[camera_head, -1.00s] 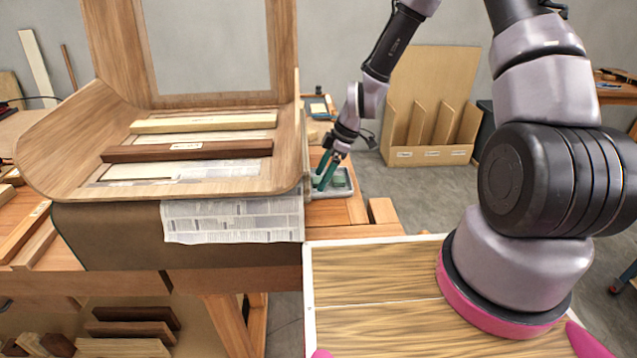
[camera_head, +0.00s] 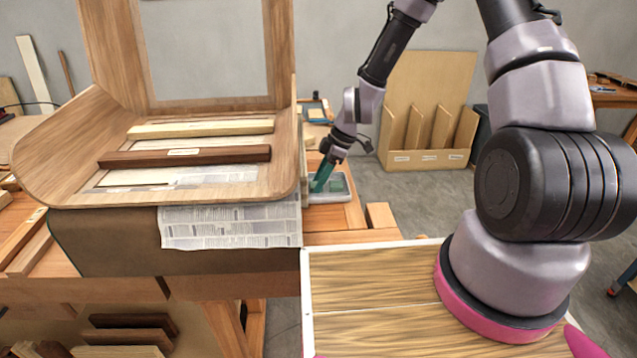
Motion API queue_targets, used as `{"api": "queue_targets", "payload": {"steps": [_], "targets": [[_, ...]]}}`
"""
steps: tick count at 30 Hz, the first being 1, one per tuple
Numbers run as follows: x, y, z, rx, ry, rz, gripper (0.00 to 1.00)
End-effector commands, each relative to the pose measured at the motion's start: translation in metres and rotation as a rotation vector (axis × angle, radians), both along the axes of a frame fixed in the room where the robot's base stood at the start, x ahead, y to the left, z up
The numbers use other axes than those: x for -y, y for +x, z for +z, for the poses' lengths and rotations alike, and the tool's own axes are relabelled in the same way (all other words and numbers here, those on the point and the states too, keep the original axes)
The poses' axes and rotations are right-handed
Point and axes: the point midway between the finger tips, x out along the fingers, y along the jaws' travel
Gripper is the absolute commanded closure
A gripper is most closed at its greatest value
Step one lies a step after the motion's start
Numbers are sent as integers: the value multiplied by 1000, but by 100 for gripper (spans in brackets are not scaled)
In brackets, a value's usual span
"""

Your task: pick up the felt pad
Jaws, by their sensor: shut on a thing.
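My gripper (camera_head: 321,180) has green fingers and points down into a shallow grey tray (camera_head: 343,198) on the workbench, just right of the bent wood piece. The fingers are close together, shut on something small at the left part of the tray. A dark green pad (camera_head: 338,184) shows in the tray just right of the fingers. What lies between the fingertips is too small and covered to make out, so I cannot tell whether it is the felt pad.
The bent wood lamination (camera_head: 195,196) stands left of my gripper, its side wall close by. A dark brown strip (camera_head: 186,157) and a pale strip (camera_head: 203,128) lie across it. Newspaper (camera_head: 230,226) hangs over its front. A wooden block (camera_head: 379,214) sits right of the tray.

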Motion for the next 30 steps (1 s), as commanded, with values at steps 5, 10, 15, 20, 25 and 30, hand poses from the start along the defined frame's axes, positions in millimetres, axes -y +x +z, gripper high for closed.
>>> {"api": "queue_targets", "payload": {"steps": [5, 10, 15, 20, 25, 30], "targets": [[0, 1, 14, 4, 0, 0, 100], [0, 2, 44, 7, 0, -1, 100], [1, 2, 85, 9, -1, -1, 100], [1, 2, 124, 7, -1, -1, 100], [0, 2, 166, 8, 0, -1, 100], [0, 2, 206, 7, -1, -2, 100]]}}
